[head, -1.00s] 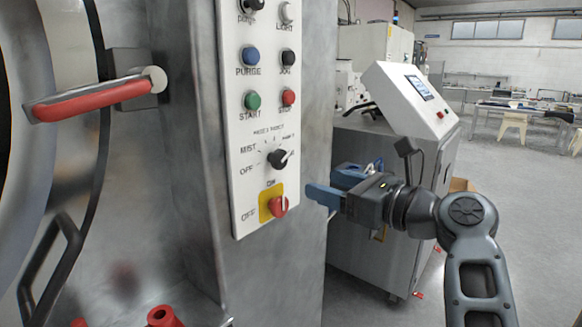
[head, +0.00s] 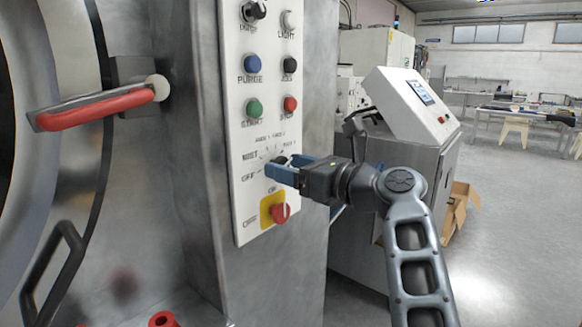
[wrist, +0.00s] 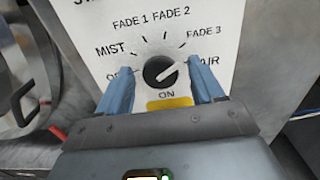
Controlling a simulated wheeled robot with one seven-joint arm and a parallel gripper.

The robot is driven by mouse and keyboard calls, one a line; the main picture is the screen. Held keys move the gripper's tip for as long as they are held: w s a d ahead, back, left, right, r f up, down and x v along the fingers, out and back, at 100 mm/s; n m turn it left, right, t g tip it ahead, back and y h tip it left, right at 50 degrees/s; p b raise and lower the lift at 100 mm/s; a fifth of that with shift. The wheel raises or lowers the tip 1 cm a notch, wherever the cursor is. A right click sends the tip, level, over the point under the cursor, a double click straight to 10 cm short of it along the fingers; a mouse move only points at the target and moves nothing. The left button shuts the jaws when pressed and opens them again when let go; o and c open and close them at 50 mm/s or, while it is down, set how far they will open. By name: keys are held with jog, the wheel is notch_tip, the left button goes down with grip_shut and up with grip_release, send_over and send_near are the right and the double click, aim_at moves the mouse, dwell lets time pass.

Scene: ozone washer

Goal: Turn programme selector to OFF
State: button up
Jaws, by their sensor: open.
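The programme selector is a round black knob (wrist: 160,71) with a light pointer line, seen in the wrist view on the white panel. Its line points up and right, between FADE 3 and the label ending in AIR. The OFF label (head: 248,176) is at the dial's lower left in the head view. My gripper (head: 278,170) is at the selector and hides most of the knob there. In the wrist view my gripper (wrist: 163,85) is open, with one blue finger on each side of the knob. I cannot tell whether the fingers touch it.
A red ON/OFF switch (head: 279,213) on a yellow plate sits just below the selector. Green (head: 253,109), red (head: 290,104), blue (head: 251,64) and black (head: 290,64) buttons are above. A red door handle (head: 100,108) juts out at left.

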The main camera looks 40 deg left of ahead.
jog(key=c, duration=1)
